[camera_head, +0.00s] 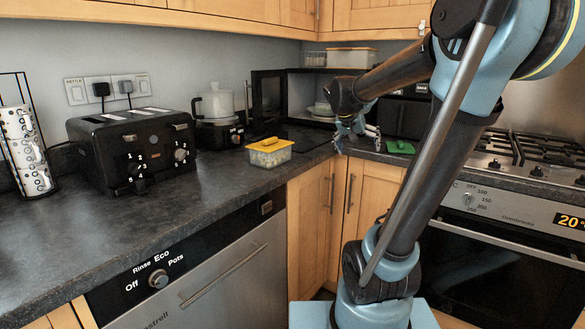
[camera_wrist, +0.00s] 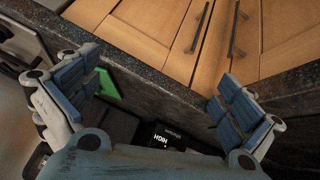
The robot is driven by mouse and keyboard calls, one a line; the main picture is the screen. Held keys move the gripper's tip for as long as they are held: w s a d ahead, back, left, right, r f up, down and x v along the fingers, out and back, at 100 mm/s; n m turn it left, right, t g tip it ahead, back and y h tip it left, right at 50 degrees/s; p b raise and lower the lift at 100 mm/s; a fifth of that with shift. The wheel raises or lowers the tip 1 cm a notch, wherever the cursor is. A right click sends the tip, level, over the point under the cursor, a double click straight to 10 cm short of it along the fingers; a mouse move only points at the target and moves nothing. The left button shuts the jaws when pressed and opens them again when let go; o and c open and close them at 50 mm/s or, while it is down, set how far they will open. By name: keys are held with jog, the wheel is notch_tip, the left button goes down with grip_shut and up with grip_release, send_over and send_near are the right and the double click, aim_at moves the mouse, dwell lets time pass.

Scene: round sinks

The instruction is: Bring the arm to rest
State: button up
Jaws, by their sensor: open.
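My arm stretches from the right foreground back toward the corner of the counter. My gripper (camera_head: 358,139) is at its end, over the counter edge near the corner. In the wrist view my gripper (camera_wrist: 158,98) has its two blue-padded fingers spread wide apart. Nothing is between the fingers; the dark counter edge and cupboard doors show beyond them.
A food container with a yellow lid (camera_head: 269,152) stands left of my gripper. A green item (camera_head: 400,147) lies just right of it. An open microwave (camera_head: 292,98), black toaster (camera_head: 132,148) and gas hob (camera_head: 525,150) are around. The left counter front is clear.

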jog(key=s+a+f+n+g+y, duration=0.1)
jog(key=s+a+f+n+y, duration=0.1)
jog(key=s+f, duration=0.8)
jog(key=s+a+f+n+g+y, duration=0.2)
jog(key=s+f, duration=0.7)
jog(key=s, duration=0.8)
jog(key=shift+s+a+f+y, duration=0.25)
jog(key=shift+f+y, duration=0.1)
jog(key=shift+y, duration=0.15)
jog(key=shift+w+f, duration=0.2)
jog(key=shift+w, duration=0.25)
jog(key=shift+c, duration=0.6)
